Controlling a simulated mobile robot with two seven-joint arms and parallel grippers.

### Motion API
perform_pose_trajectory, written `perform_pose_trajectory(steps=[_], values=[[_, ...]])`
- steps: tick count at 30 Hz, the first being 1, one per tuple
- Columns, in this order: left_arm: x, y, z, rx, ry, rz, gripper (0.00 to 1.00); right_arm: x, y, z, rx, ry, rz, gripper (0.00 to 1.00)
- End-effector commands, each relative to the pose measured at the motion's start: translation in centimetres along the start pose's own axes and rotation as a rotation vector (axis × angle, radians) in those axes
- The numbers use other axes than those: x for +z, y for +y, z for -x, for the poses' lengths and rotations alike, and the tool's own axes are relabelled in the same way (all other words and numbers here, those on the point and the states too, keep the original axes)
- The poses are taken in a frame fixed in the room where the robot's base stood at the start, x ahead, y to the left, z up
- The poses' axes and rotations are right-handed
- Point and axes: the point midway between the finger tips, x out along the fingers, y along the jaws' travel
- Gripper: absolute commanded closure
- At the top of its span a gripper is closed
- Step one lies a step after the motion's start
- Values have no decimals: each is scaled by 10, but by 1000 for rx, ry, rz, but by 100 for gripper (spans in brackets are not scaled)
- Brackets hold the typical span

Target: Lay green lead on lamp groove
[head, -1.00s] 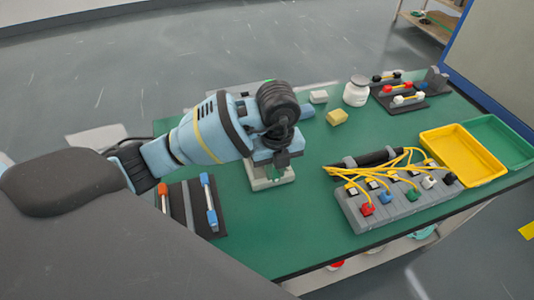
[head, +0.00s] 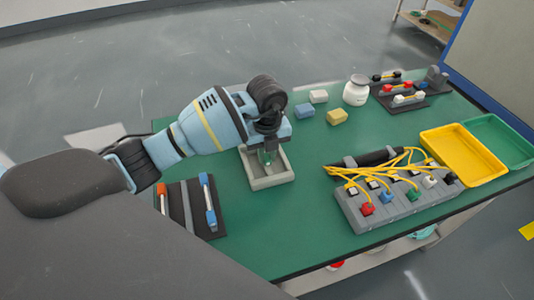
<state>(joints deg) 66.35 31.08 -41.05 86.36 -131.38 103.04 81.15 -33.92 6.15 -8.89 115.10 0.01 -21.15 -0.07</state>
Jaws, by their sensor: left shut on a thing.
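My left gripper (head: 268,148) is over a shallow grey tray (head: 284,178), pointing down. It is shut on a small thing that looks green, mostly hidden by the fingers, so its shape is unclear. A green plug (head: 412,194) sits at the front of a grey slotted block (head: 370,222) on the right, among red, blue, white and black plugs. Yellow leads (head: 385,168) run from the plugs to a black bundle (head: 366,158) behind. I cannot tell which groove is the lamp groove. My right gripper is not in view.
Blue (head: 305,111), white (head: 318,96) and yellow (head: 337,116) blocks and a white jar (head: 356,92) stand at the back. Dark racks (head: 200,222) with colour-ended rods lie left and back right. A yellow bin (head: 462,158) and a green bin (head: 505,145) stand at right.

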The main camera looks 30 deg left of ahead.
Motion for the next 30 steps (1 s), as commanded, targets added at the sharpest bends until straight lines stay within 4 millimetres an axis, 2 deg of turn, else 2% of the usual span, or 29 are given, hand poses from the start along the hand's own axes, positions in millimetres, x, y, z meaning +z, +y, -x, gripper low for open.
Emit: perform_pose_trajectory(steps=[12,13,17,26,30], values=[[0,0,-5,-2,0,0,100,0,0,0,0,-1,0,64],[0,0,-5,-2,0,0,80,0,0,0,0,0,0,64],[0,0,-5,-2,0,0,63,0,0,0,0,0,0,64],[0,0,-4,-2,-1,0,61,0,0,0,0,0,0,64],[0,-1,6,-3,-2,0,61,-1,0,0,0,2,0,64]])
